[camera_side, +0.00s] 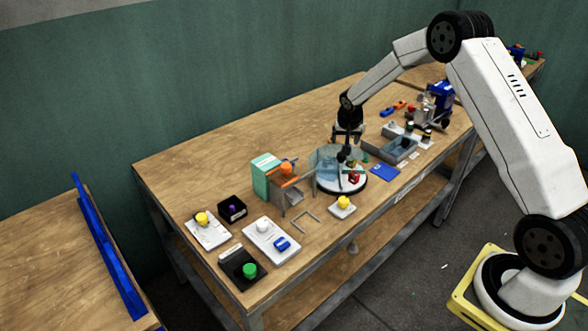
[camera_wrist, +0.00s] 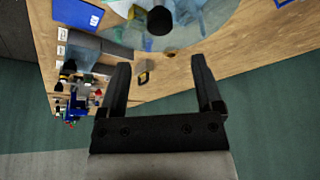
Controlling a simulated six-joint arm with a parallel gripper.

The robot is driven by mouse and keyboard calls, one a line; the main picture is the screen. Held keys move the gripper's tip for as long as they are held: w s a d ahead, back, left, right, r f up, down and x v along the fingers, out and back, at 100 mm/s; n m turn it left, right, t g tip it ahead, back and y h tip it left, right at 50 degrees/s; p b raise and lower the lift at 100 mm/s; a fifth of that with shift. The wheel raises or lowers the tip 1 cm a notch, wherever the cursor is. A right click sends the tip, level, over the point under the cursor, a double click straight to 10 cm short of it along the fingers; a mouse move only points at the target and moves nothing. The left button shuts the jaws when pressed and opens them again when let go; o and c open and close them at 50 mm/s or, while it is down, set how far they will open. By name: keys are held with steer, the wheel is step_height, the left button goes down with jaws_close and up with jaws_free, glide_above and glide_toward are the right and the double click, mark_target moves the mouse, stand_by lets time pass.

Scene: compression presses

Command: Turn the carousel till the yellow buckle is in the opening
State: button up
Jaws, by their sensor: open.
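The carousel (camera_side: 340,187) is a round pale disc partly ringed by a clear bluish guard, with a gap at its front right. My gripper (camera_side: 347,139) is open and empty, above the back of the carousel and apart from the knob. In the wrist view its fingers (camera_wrist: 160,68) are spread wide.
A green-and-grey press unit (camera_side: 267,174) with an orange part stands left of the carousel. A white box with a yellow button (camera_side: 343,203) sits in front. A grey tray (camera_side: 399,150) and a blue plate (camera_side: 385,172) lie right. Several button boxes fill the table's left end.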

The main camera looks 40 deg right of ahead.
steer(key=shift+f, duration=0.15)
steer(key=shift+x, duration=3.75)
jaws_close()
